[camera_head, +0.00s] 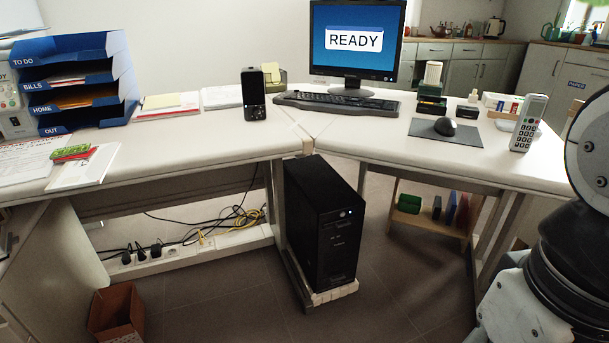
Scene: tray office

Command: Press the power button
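A black computer tower (325,228) stands upright on a low pale stand on the floor, under the joint between the two desks. A small bright bluish-white light (343,213) shows near the top of its front face. It is too small to tell whether this light is the power button itself. The monitor (356,40) on the desk shows the word READY on a blue screen. My gripper is not in view; only part of my arm shows at the right edge, well apart from the tower.
The left desk (205,145) and right desk (400,155) meet above the tower. Cables and a power strip (170,253) lie to its left. A cardboard box (117,313) stands at lower left, and a low wooden shelf (432,222) at right. Floor before the tower is clear.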

